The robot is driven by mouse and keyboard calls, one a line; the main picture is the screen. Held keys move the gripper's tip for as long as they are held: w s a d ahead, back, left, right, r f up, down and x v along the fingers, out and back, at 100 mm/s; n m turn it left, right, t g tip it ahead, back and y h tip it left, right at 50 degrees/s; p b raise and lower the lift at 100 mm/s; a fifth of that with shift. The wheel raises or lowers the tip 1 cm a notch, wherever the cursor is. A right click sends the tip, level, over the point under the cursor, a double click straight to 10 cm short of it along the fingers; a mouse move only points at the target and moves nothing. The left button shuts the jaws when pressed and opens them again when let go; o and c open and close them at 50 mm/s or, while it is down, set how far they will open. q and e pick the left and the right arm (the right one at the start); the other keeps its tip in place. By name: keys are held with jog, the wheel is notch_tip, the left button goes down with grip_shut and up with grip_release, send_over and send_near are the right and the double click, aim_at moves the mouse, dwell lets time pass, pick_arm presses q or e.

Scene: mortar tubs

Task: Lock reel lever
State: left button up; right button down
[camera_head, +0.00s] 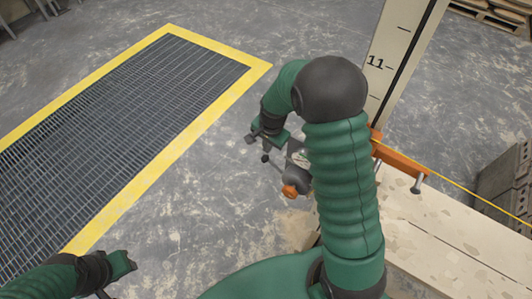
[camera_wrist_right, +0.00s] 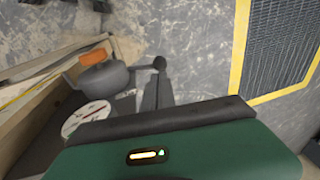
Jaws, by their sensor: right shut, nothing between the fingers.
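The reel is a grey body (camera_head: 297,179) with an orange knob (camera_head: 289,191), partly hidden behind my right arm. In the right wrist view, the grey reel body (camera_wrist_right: 104,79) and its orange knob (camera_wrist_right: 93,57) stand at upper left. The lever, a thin rod ending in a dark ball (camera_wrist_right: 159,62), sticks out right from the reel. My right gripper (camera_wrist_right: 157,80) is shut and empty; its fingertips are close to the ball, but I cannot tell whether they touch. My left gripper (camera_head: 118,276) is at lower left, far from the reel; its jaw opening is unclear.
A white dial (camera_wrist_right: 85,118) lies by the reel. An upright marked board (camera_head: 393,60) and an orange bracket (camera_head: 400,160) with a yellow line stand right. A pale timber surface (camera_head: 440,235) is below. Grey blocks (camera_head: 505,185) stand far right; a yellow-framed floor grate (camera_head: 120,120) lies left.

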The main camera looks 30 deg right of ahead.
aim_at(265, 157)
jog(key=f, duration=0.3)
jog(key=w+f, duration=0.1)
jog(key=f, duration=0.2)
jog(key=shift+w+a, duration=0.1)
